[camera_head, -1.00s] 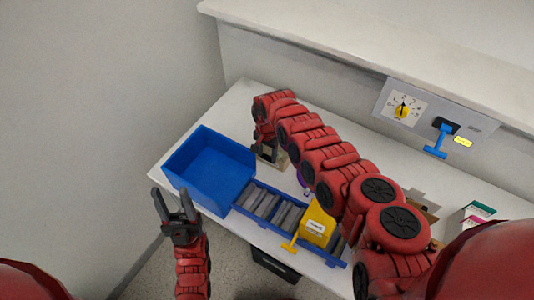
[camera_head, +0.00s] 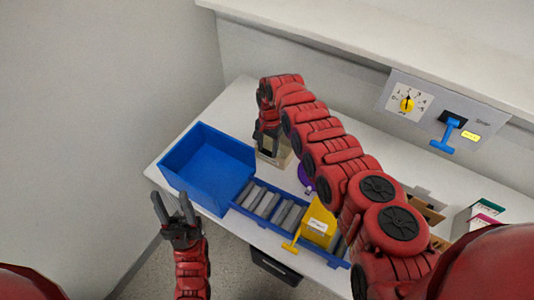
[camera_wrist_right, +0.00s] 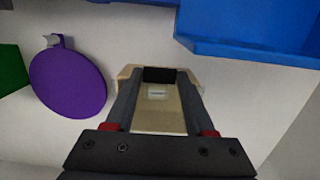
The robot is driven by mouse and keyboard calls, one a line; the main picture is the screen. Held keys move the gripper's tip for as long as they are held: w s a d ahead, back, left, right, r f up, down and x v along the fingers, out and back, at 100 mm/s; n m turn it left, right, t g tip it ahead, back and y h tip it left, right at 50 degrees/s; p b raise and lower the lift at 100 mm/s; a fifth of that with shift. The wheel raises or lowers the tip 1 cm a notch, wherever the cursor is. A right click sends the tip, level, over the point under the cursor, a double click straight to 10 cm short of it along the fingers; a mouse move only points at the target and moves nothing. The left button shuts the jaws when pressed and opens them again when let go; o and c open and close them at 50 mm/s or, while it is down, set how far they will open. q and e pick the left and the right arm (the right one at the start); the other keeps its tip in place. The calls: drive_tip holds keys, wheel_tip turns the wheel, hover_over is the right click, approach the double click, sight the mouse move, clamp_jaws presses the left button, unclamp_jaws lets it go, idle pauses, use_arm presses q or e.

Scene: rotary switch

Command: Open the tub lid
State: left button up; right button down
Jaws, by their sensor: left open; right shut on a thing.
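A beige box-like tub (camera_head: 281,158) stands on the white table, right of the blue bin. My right gripper (camera_head: 267,146) reaches down over it. In the right wrist view the tub (camera_wrist_right: 157,120) lies between the fingers, and the right gripper (camera_wrist_right: 160,76) is shut on a small black piece (camera_wrist_right: 160,75) at the tub's far side. Whether this piece belongs to a lid, I cannot tell. A purple round disc (camera_wrist_right: 68,84) with a grey tab lies to the left there, apart from the fingers. My left gripper (camera_head: 173,208) is open and empty, in front of the table.
A blue bin (camera_head: 207,166) stands left of the tub. A blue tray (camera_head: 239,205) of grey pieces and a yellow box (camera_head: 319,224) are at the front edge. A panel with a yellow dial (camera_head: 407,104) and a blue handle (camera_head: 447,136) is at the back right.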

sight(271, 149)
drive_tip(key=shift+w+d+r+b, duration=0.15)
drive_tip(key=shift+w+r+b, duration=0.2)
drive_tip(key=shift+b, duration=0.45)
drive_tip(key=shift+d+r+b, duration=0.15)
drive_tip(key=shift+r+b, duration=0.35)
drive_tip(key=r+b, duration=0.1)
drive_tip(key=w+r+b, duration=0.1)
drive_tip(key=shift+d+b, duration=0.3)
drive_tip(key=shift+d, duration=0.05)
drive_tip(key=shift+w+d+r+b, duration=0.3)
drive_tip(key=shift+r+b, duration=0.15)
drive_tip(key=shift+b, duration=0.55)
drive_tip(key=shift+w+d+r+b, duration=0.25)
drive_tip(key=shift+r+b, duration=0.2)
drive_tip(key=shift+b, duration=1)
drive_tip(key=shift+w, duration=0.1)
